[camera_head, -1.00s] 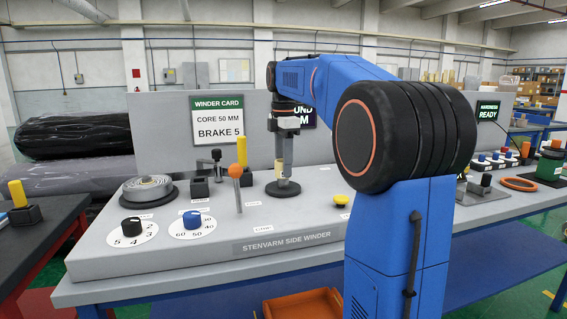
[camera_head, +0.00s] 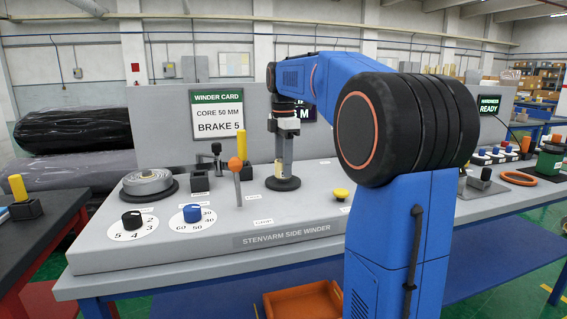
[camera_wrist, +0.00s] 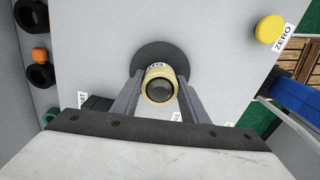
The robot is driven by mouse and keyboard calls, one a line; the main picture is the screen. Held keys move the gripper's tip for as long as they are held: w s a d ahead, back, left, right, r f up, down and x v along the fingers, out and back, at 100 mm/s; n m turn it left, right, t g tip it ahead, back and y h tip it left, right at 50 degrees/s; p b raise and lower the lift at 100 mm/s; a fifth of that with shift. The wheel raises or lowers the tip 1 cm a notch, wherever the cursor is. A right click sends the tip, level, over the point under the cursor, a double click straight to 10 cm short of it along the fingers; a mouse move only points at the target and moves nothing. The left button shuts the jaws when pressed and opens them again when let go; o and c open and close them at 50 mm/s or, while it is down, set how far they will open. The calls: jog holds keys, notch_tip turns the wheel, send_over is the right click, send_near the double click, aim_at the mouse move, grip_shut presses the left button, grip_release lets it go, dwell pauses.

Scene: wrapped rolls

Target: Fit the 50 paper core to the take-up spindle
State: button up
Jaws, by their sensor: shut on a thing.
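The pale yellow paper core (camera_head: 279,168), marked 50, is held upright between the fingers of my gripper (camera_wrist: 159,92). In the wrist view the core (camera_wrist: 151,74) appears as a ring with a dark grey round end inside its opening, which looks like the take-up spindle (camera_wrist: 160,90). How far down the core sits on it cannot be told. The spindle's round black base (camera_wrist: 150,54) lies beneath, and this base (camera_head: 282,184) also shows on the winder bench in the head view. My gripper is shut on the core's sides.
The winder card (camera_head: 219,118) reads core 50 mm, brake 5. An orange-knobbed lever (camera_head: 236,178) stands left of the spindle. A grey roll (camera_head: 148,182), black dial (camera_head: 131,222) and blue dial (camera_head: 192,214) are further left. A yellow button (camera_head: 341,194) is right of the spindle.

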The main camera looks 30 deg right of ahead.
jog(key=shift+f, duration=0.7)
jog(key=o, duration=1.1)
jog(key=shift+o, duration=0.2)
notch_tip(320, 180, up, 17)
jog(key=shift+r, duration=0.2)
